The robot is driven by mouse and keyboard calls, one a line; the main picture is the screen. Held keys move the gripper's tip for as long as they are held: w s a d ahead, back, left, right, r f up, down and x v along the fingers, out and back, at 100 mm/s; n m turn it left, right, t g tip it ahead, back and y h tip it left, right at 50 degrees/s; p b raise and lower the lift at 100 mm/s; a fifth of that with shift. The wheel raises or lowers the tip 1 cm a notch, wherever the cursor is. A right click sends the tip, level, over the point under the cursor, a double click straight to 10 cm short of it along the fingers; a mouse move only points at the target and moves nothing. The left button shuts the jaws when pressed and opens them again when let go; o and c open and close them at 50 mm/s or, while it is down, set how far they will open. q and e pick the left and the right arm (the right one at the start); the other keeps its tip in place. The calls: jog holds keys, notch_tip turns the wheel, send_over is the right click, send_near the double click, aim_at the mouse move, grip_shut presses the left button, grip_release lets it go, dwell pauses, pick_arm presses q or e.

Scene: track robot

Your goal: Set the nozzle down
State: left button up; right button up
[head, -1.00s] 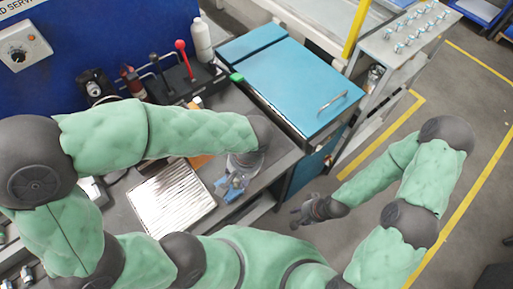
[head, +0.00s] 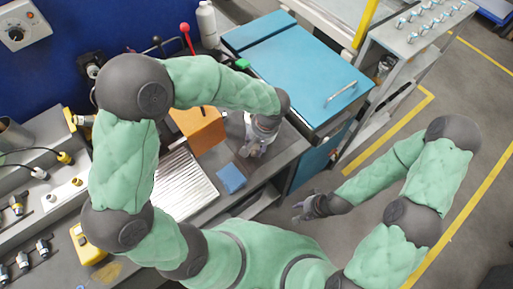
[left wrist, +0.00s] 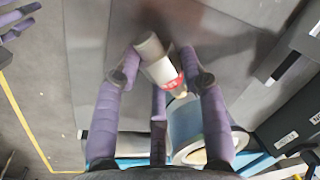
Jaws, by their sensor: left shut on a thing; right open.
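The nozzle (left wrist: 160,66) is a short cylinder with a grey end, a white body and a red mark. In the left wrist view it sits between the purple fingers of my left gripper (left wrist: 160,80), which is shut on it. In the head view my left gripper (head: 252,149) is over the grey bench top, near the bench's right part. The nozzle cannot be made out in the head view. Whether it touches the bench is unclear. My right gripper (head: 306,207) is open and empty, off the bench over the floor.
A blue cloth-like square (head: 231,178) lies near the bench's front edge. A blue-topped cabinet (head: 298,70) stands to the right. A roll (left wrist: 190,125) shows below the nozzle.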

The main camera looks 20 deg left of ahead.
pick_arm(q)
jog(key=shift+f, duration=1.2)
jog(key=shift+f+b, duration=0.15)
jog(key=shift+b, duration=0.2)
jog(key=o, duration=1.3)
jog(key=shift+r, duration=0.25)
jog(key=r+p, duration=0.1)
jog(key=r, duration=0.3)
jog(key=d+r+p, duration=0.1)
jog(key=r, duration=0.2)
jog(key=d+r+p, duration=0.1)
jog(key=r, duration=0.3)
jog(key=shift+w+d+r+p, duration=0.1)
jog(key=shift+d+r+p, duration=0.1)
jog(key=shift+r+p, duration=0.15)
